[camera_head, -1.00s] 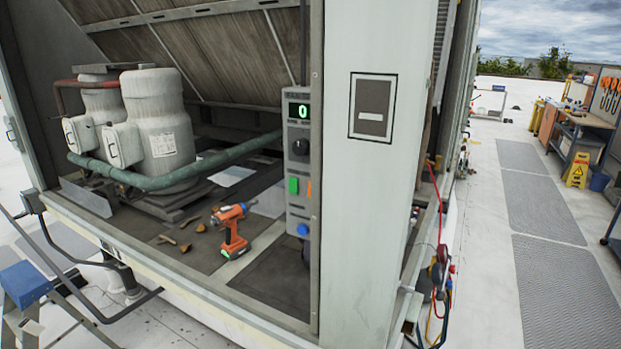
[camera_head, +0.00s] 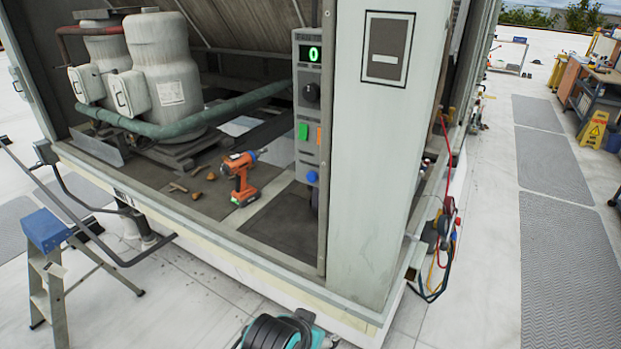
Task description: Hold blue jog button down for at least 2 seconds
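The blue jog button (camera_head: 312,177) is a small round button at the bottom of a narrow grey control panel (camera_head: 298,71). The panel is fixed inside the cooler housing, against the left side of the wide pale post. Above the button are a green button (camera_head: 303,131), an orange button (camera_head: 319,136), a dark round knob (camera_head: 312,94) and a green display (camera_head: 314,53) reading 0. Nothing touches the blue button. Neither of my grippers shows in the head view.
An orange cordless drill (camera_head: 240,176) stands on the housing floor near several small brown pieces. A blue-topped stepladder (camera_head: 45,230) stands at left. A dark and teal reel (camera_head: 272,332) sits at the bottom centre. Red and dark hoses (camera_head: 443,235) hang at the right corner. The walkway at right is clear.

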